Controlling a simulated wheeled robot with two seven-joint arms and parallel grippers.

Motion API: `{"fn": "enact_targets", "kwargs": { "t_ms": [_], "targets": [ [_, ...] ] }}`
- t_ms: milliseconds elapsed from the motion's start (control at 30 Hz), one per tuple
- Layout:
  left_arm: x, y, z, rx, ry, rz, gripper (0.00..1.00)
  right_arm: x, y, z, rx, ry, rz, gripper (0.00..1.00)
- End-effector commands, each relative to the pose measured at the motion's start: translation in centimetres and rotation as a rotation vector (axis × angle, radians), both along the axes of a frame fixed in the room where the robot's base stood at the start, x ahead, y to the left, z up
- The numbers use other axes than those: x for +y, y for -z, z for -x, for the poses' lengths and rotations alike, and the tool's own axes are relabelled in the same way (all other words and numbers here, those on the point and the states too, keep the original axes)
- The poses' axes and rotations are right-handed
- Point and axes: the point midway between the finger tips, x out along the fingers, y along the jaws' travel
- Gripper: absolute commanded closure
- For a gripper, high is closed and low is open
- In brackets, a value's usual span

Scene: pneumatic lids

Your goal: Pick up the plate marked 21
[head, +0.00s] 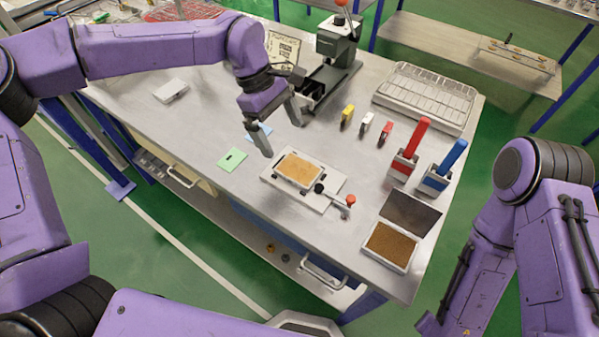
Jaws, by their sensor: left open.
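No number 21 is legible on anything, so I cannot tell for sure which thing is the marked plate. A tan rectangular plate (299,170) lies on a pale fixture (325,202) with a red-knobbed lever. My left gripper (281,136) is open and empty, its fingers pointing down above the table just behind the fixture, apart from the tan plate. Small yellow (347,116), white-and-red (366,122) and red (385,133) pieces stand in a row to the right. My right arm shows at the right edge; its gripper is not in view.
A dark press (338,45) stands behind the left gripper. Red (408,153) and blue (441,169) handled tools stand at right, near an open box (390,246) and a wire tray (426,95). Green (232,159) and blue sheets (258,132) lie left. The table's left middle is mostly clear.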

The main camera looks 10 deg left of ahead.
Motion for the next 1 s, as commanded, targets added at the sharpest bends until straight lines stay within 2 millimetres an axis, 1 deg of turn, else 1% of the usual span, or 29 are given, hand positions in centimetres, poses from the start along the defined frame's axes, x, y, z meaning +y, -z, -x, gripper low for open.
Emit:
{"fn": "enact_targets", "kwargs": {
  "t_ms": [100, 200, 267, 367, 467, 500, 567, 667, 833, 867, 900, 967, 1000],
  "targets": [
    [-0.7, 2.0, 0.3, 0.008, 0.000, -0.003, 0.00, 0.0, -0.8, 0.0, -0.001, 0.000, 0.001, 1.00],
    [-1.2, 3.5, 0.4, 0.007, -0.001, -0.003, 0.00, 0.0, -1.1, -0.1, -0.002, 0.000, 0.000, 1.00],
    [-1.4, 4.1, 0.5, 0.007, -0.002, -0.002, 0.00, 0.0, -1.3, -0.1, -0.002, 0.000, 0.000, 1.00],
    [-1.9, 5.2, 0.8, 0.008, 0.001, -0.005, 0.00, 0.0, -2.2, -0.1, -0.002, 0.000, 0.000, 1.00],
    [-2.6, 6.8, 1.2, 0.009, 0.002, -0.005, 0.00, 0.0, -3.4, 0.0, -0.002, 0.000, 0.000, 1.00],
    [-2.8, 7.6, 1.3, 0.008, 0.002, -0.004, 0.00, 0.0, -3.4, 0.0, -0.002, 0.000, 0.000, 1.00],
    [-3.1, 8.5, 1.4, 0.008, 0.001, -0.003, 0.00, 0.0, -3.6, 0.0, -0.002, 0.000, 0.000, 1.00],
    [-3.4, 9.1, 1.4, 0.005, 0.001, -0.002, 0.00, 0.0, -3.6, 0.0, -0.002, 0.000, 0.000, 1.00],
    [-3.4, 9.2, 1.3, 0.004, 0.001, -0.002, 0.00, 0.0, -3.5, -0.1, -0.002, 0.000, 0.000, 1.00],
    [-3.4, 9.2, 1.3, 0.004, 0.001, -0.002, 0.10, 0.0, -3.5, -0.1, -0.002, 0.000, 0.000, 1.00],
    [-3.4, 9.2, 1.3, 0.004, 0.001, -0.002, 0.23, 0.0, -3.4, 0.0, -0.002, 0.000, 0.000, 1.00],
    [-3.4, 9.2, 1.3, 0.004, 0.001, -0.002, 0.43, 0.0, -3.4, 0.0, -0.002, 0.000, 0.000, 1.00],
    [-3.4, 9.2, 1.3, 0.004, 0.001, -0.002, 0.56, 0.0, -3.4, 0.0, -0.002, 0.000, 0.000, 1.00]
  ]
}}
